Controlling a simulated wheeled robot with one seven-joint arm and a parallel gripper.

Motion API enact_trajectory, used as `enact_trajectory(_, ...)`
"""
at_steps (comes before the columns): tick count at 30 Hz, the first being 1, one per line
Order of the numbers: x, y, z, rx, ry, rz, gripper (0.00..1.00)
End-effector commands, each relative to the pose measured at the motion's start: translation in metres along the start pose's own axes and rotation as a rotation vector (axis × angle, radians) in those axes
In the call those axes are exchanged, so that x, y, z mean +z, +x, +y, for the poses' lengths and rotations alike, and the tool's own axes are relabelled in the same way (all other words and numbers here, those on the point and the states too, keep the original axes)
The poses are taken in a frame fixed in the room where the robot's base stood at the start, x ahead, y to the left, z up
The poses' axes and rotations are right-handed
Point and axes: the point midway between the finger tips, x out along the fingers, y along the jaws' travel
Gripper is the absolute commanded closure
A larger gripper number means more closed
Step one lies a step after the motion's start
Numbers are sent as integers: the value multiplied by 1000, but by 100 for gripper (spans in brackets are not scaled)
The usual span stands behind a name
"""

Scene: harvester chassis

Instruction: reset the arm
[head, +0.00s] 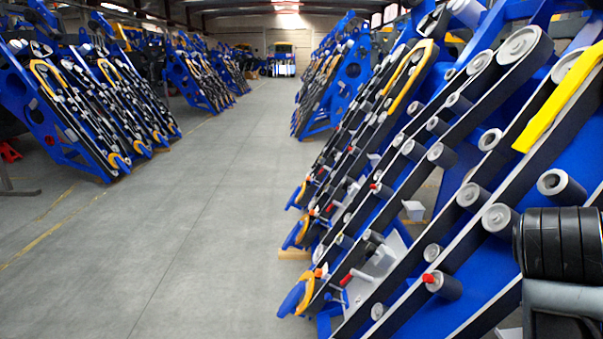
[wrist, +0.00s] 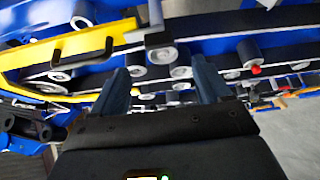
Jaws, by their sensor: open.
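My gripper (wrist: 160,85) shows in the wrist view with its two dark fingers spread apart and nothing between them. Beyond the fingers lies a blue harvester chassis with rollers, belts and a yellow bar (wrist: 60,62). How far the fingertips are from the chassis I cannot tell. In the head view a black and grey part of my arm (head: 562,255) shows at the lower right, in front of the near chassis (head: 470,250). The gripper itself is out of the head view.
Slanted blue chassis with belts and rollers line the right side, close to my arm. A yellow bar (head: 560,98) sits on the nearest one. Another row of chassis (head: 75,95) stands at the left. The grey floor aisle (head: 200,220) between them is clear.

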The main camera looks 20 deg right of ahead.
Motion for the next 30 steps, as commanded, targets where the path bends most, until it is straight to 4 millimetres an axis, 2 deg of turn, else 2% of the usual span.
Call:
enact_trajectory(5,2,2,-20,17,-32,63,23)
enact_trajectory(9,5,2,-56,29,-68,191,23)
enact_trajectory(14,12,-10,-104,-1,-83,362,23)
enact_trajectory(23,51,-56,-192,-177,-20,648,23)
enact_trajectory(27,79,-86,-224,-298,51,748,23)
enact_trajectory(30,101,-111,-242,-392,119,804,23)
